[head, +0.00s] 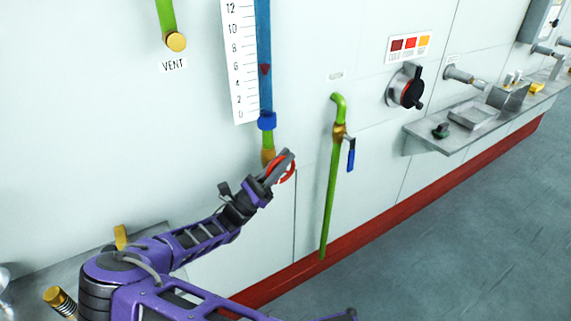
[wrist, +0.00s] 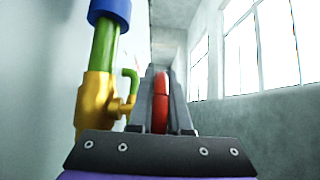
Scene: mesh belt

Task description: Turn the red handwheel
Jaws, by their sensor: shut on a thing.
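The red handwheel (head: 286,173) is on the wall pipe below the blue sight tube. My gripper (head: 283,163) is at the wheel and partly covers it. In the wrist view the red handwheel (wrist: 161,102) shows edge-on between the two grey fingers of my gripper (wrist: 160,100), which are shut on its rim. The brass valve body (wrist: 97,103) with its stem stands just left of the fingers. Most of the wheel's far side is hidden by the fingers.
A scale board (head: 241,60) stands beside the blue tube (head: 264,60). A green pipe (head: 332,190) with a blue lever (head: 351,155) is to the right. A grey shelf (head: 425,137) juts from the wall further right. The floor (head: 450,230) at right is clear.

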